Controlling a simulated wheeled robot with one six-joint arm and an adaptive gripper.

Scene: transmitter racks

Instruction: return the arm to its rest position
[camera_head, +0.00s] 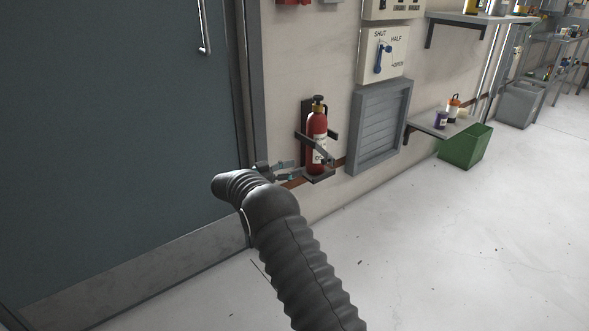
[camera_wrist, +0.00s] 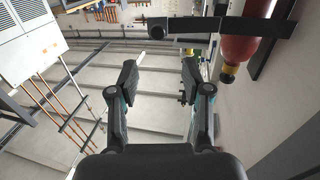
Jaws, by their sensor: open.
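My arm (camera_head: 300,265) reaches forward from the bottom of the head view. My gripper (camera_head: 288,172) is at its far end, just left of and near the base of a red fire extinguisher (camera_head: 317,140) in a dark wall bracket (camera_head: 319,178). In the wrist view my gripper (camera_wrist: 158,77) is open, with nothing between its fingers. The extinguisher (camera_wrist: 240,45) appears upside down there at the upper right, behind a dark bracket strap (camera_wrist: 190,26), apart from the fingers. Part of my gripper is hidden behind my arm in the head view.
A dark door (camera_head: 120,120) fills the left of the head view. Right of the extinguisher are a louvred vent (camera_head: 380,125), a lever switch panel (camera_head: 384,55), a low shelf (camera_head: 430,127) with small containers, and a green bin (camera_head: 466,147). The floor at right is clear.

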